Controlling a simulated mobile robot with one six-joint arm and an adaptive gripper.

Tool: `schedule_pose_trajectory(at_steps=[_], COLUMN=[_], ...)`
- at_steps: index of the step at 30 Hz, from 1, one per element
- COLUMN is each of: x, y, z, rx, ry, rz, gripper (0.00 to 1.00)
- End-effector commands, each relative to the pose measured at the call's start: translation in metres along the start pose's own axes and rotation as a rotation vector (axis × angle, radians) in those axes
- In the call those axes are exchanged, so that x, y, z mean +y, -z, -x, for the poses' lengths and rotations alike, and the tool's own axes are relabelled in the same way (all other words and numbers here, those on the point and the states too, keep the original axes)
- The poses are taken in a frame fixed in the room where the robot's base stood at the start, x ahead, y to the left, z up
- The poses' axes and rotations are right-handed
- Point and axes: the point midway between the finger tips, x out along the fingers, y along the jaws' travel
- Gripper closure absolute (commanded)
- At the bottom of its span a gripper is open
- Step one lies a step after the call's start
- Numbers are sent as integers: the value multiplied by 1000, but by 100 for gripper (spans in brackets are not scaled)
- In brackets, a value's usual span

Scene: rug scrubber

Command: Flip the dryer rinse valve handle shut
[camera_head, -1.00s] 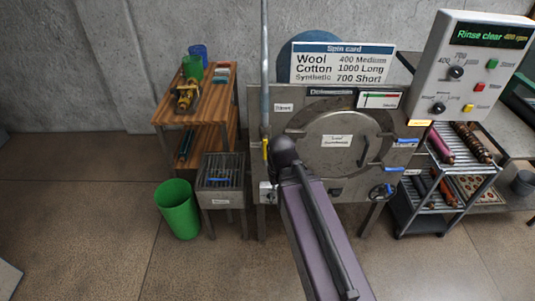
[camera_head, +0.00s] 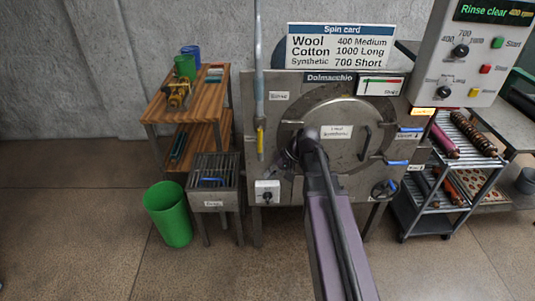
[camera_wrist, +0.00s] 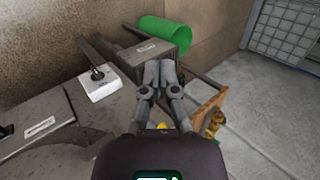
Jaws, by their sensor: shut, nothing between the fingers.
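The rinse valve handle is a yellow lever (camera_head: 260,141) on the grey vertical pipe (camera_head: 259,85) at the left of the dryer front (camera_head: 335,130). It hangs straight down, in line with the pipe. My gripper (camera_wrist: 159,68) is shut and empty in the wrist view, pointing toward the drain box and green bin. In the head view my gripper is a small dark shape (camera_head: 284,162), partly hidden by my arm, right of the lever and apart from it. A small yellow patch (camera_wrist: 162,126) shows near the gripper's base in the wrist view; I cannot tell if it is the lever.
A white switch box (camera_head: 267,192) sits below the lever. A metal drain box (camera_head: 213,200), green bin (camera_head: 170,215) and wooden shelf (camera_head: 190,95) stand left. A control panel (camera_head: 470,60) and roller cart (camera_head: 437,210) are at the right.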

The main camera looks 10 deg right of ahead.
Motion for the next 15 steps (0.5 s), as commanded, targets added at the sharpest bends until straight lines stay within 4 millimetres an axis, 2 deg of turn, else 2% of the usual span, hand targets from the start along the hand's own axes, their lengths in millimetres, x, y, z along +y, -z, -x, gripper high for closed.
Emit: schedule_pose_trajectory(at_steps=[1,5,15], x=[9,17,41], y=[10,27,71], z=[-5,-5,8], rx=[7,23,73], ry=[37,135,391], rz=[-10,-28,-61], gripper=[100,100,100])
